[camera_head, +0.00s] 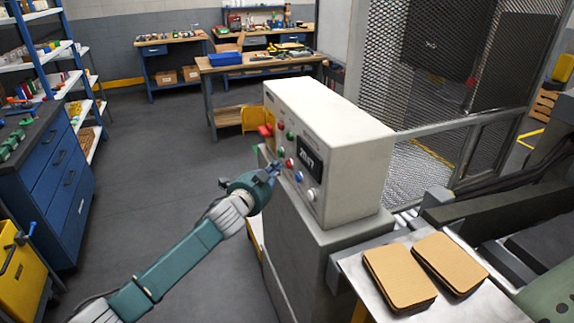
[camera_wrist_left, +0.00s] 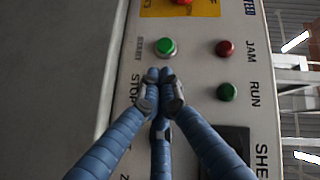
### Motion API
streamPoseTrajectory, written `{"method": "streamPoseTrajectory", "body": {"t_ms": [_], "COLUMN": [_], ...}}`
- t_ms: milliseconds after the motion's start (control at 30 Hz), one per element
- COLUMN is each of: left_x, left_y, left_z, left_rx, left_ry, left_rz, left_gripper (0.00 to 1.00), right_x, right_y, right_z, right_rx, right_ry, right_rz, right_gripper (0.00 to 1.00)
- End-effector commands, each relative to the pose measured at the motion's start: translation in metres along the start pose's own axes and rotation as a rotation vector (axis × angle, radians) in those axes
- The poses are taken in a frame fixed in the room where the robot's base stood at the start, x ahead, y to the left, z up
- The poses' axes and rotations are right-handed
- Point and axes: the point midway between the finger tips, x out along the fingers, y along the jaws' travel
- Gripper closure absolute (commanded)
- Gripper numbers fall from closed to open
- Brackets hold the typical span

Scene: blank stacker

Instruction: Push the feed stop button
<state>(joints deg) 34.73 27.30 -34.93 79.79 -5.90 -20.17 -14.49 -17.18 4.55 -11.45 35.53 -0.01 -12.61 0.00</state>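The cream control box (camera_head: 340,140) stands on a grey pedestal with its button panel facing left. My left gripper (camera_head: 274,170) is at the panel's lower left part, fingers pointing at it. In the left wrist view its blue fingers (camera_wrist_left: 160,75) are drawn together at the tips, with nothing seen between them. The tips lie beside the STOP label (camera_wrist_left: 135,90) and just below the green START button (camera_wrist_left: 166,47). The fingers hide whatever is at STOP, and I cannot tell whether they touch the panel. My right gripper is not in view.
A red JAM lamp (camera_wrist_left: 225,48) and green RUN lamp (camera_wrist_left: 228,92) sit right of the fingers. A red button on a yellow plate (camera_wrist_left: 183,3) is at the top. Cardboard sheets (camera_head: 400,276) lie on a metal table at the right. The floor to the left is clear.

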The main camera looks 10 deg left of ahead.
Motion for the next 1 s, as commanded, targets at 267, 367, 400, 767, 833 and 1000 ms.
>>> {"method": "streamPoseTrajectory", "body": {"t_ms": [267, 367, 400, 767, 833, 1000], "left_x": [-0.008, -0.015, -0.018, -0.035, -0.035, -0.035], "left_y": [-0.004, -0.007, -0.008, -0.013, -0.013, -0.013], "left_z": [0.007, 0.014, 0.017, 0.033, 0.034, 0.033], "left_rx": [0.000, 0.000, 0.000, 0.000, 0.000, 0.000], "left_ry": [-0.002, -0.002, -0.002, -0.001, 0.000, 0.000], "left_rz": [0.001, 0.001, 0.002, 0.001, 0.000, 0.000], "left_gripper": [1.00, 1.00, 1.00, 1.00, 1.00, 1.00], "right_x": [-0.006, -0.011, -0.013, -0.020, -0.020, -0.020], "right_y": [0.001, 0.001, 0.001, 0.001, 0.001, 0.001], "right_z": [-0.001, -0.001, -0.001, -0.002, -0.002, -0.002], "right_rx": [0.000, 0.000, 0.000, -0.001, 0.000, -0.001], "right_ry": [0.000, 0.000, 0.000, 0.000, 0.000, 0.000], "right_rz": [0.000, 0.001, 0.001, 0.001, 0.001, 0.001], "right_gripper": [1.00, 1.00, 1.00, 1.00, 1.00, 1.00]}}
